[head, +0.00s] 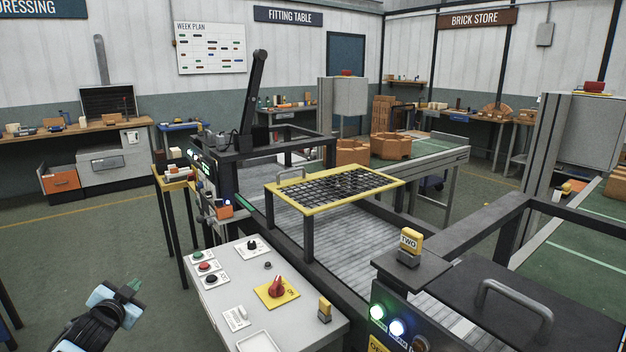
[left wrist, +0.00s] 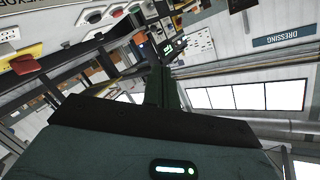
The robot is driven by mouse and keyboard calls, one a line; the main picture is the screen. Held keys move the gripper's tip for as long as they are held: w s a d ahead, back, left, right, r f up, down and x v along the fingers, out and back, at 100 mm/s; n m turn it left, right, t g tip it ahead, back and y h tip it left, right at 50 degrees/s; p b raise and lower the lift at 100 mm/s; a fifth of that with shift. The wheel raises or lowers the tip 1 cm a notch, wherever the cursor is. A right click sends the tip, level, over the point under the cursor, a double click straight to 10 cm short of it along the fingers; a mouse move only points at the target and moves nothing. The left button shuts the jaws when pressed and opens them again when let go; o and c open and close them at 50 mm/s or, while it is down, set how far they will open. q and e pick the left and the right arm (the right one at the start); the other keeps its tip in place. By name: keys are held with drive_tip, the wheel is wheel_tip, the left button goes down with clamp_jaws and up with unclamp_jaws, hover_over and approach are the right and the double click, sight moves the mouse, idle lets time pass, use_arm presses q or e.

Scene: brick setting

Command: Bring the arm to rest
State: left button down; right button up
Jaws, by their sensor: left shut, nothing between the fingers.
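My left gripper (head: 133,286) is at the lower left of the head view, raised over the floor and left of the grey control panel (head: 225,288). Its dark fingers are together with nothing between them. In the left wrist view the closed fingers (left wrist: 165,88) point away from the camera, and the room appears tilted. My right gripper is not in view.
The control panel carries buttons and a red knob on a yellow plate (head: 276,290). Behind it is a conveyor with a yellow-edged mesh guard (head: 335,184). A workbench (head: 75,130) stands at the far left. Open green floor (head: 90,235) lies around my left gripper.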

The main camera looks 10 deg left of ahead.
use_arm(q)
drive_tip(key=s+d+f+g+h, duration=0.3)
drive_tip(key=s+d+f+h, duration=0.1)
drive_tip(key=s+d+f, duration=1.7)
drive_tip(key=s+d+f+n+g+h, duration=0.1)
drive_tip(key=s+d+f, duration=0.1)
drive_tip(key=s+d, duration=0.4)
drive_tip(key=s+d+f+n+g+h, duration=0.1)
drive_tip(key=s+d, duration=0.6)
drive_tip(key=s, duration=0.8)
wheel_tip(320, 180, down, 2)
drive_tip(key=shift+s+f+n+g, duration=0.1)
drive_tip(key=shift+s+n+g, duration=0.25)
drive_tip(key=shift+g, duration=0.35)
